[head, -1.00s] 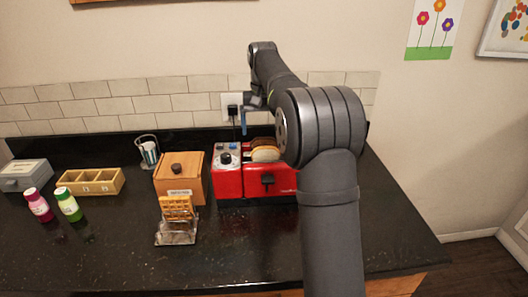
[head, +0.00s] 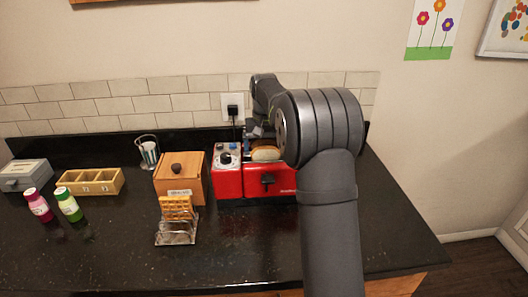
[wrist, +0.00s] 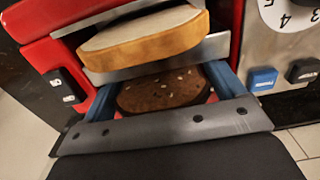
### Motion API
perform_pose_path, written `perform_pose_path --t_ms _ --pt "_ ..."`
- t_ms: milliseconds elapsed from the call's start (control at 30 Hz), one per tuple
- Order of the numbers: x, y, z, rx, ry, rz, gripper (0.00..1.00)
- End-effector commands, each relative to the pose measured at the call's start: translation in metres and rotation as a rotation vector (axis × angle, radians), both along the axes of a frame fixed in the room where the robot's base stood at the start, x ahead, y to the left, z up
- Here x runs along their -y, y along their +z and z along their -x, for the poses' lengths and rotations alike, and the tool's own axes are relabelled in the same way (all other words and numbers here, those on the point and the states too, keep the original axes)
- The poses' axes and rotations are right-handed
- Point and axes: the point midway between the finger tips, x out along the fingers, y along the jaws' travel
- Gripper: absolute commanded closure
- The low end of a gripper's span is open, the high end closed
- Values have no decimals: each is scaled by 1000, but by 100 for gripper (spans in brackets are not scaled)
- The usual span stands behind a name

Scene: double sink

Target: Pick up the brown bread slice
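The brown bread slice (wrist: 165,92), dark with pale seeds, sits in a slot of the red toaster (head: 268,182). My gripper (wrist: 163,92) is down at the toaster, with one blue finger on each side of the slice's ends in the wrist view. The fingers look spread wide and very close to the slice; a firm grip is not visible. A pale bread slice (wrist: 145,40) stands in the neighbouring slot, and it also shows in the head view (head: 266,155). In the head view my gripper (head: 260,134) covers the brown slice.
A wooden box (head: 180,180) with a knob stands left of the toaster. A rack with waffles (head: 177,210) is in front of the box. Two bottles (head: 68,204) and a divided tray (head: 90,182) are farther left. A tiled wall rises close behind the toaster.

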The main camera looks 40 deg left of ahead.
Motion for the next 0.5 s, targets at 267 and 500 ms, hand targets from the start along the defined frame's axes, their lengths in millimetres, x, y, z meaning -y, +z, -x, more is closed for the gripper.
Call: perform_pose_path --t_ms 267,500 --pt "0 0 0 0 0 0 33" --pt "0 10 0 1 0 -1 33"
